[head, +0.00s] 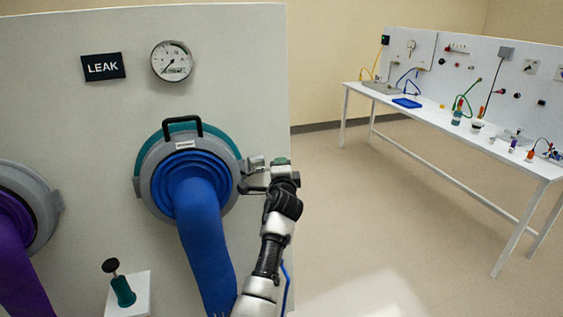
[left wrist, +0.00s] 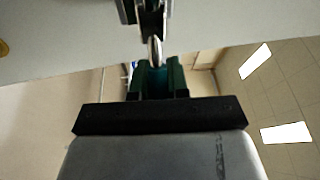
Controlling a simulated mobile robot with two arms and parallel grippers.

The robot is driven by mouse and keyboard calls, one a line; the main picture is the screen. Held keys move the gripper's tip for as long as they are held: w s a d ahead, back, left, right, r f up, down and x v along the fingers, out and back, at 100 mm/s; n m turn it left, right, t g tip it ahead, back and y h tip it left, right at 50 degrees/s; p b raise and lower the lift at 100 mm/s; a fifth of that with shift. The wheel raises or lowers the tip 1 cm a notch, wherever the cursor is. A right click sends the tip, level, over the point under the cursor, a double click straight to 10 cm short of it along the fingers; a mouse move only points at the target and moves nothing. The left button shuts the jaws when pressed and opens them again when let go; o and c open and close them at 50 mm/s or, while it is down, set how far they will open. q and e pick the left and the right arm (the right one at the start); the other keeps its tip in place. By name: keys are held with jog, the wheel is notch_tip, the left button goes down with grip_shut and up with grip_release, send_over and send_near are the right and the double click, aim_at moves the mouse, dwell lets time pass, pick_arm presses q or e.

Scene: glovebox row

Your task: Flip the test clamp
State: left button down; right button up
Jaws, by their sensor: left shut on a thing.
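The test clamp (head: 256,163) is a small grey metal fitting at the right edge of the blue glove port's ring. My left gripper (head: 275,170) is at the clamp, just right of the ring. In the left wrist view my left gripper's green fingers (left wrist: 156,78) are shut on a thin silvery piece of the clamp (left wrist: 155,49). Dark clamp parts show beyond the fingertips, against the pale panel. The fingers partly hide the gripped piece, and in the head view the grip itself is too small to make out. My right gripper is in neither view.
The blue glove (head: 205,235) hangs from its port close beside my arm. A black handle (head: 182,125) tops the ring. A LEAK sign (head: 103,66), a gauge (head: 172,61) and a purple glove (head: 20,255) are nearby. Open floor separates the white bench (head: 450,128).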

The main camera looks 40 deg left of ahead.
pick_arm(q)
jog(key=shift+a+r, duration=0.1)
jog(key=c, duration=1.1)
grip_release()
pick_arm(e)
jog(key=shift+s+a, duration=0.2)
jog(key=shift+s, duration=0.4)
pick_arm(q)
jog(key=b+v, duration=0.2)
jog(key=v, duration=0.9)
jog(key=shift+b, duration=0.35)
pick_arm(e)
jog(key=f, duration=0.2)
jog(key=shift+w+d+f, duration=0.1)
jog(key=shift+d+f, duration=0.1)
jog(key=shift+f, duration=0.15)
pick_arm(q)
jog(key=shift+a, duration=0.1)
